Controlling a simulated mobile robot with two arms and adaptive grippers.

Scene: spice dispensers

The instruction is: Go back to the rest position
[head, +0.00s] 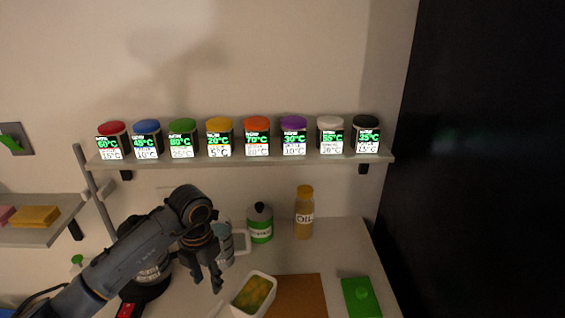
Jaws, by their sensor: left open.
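My left gripper (207,283) points down over the counter, left of a white dish. Its fingers are apart and I see nothing between them. Several spice dispensers stand in a row on the wall shelf, with red (112,140), blue (147,139), green (182,138), yellow (219,136), orange (256,136), purple (293,135), white (330,135) and black (367,134) lids. Each has a lit label with a temperature. My left arm comes in from the lower left, below the shelf. My right gripper is out of view.
The white dish (243,306) holds yellow-green food, beside a brown board (300,297). A green-and-grey container (260,224) and an oil bottle (304,212) stand behind. A green item (360,297) lies at right. A side shelf (35,237) holds sponges (35,216). A dark panel fills the right.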

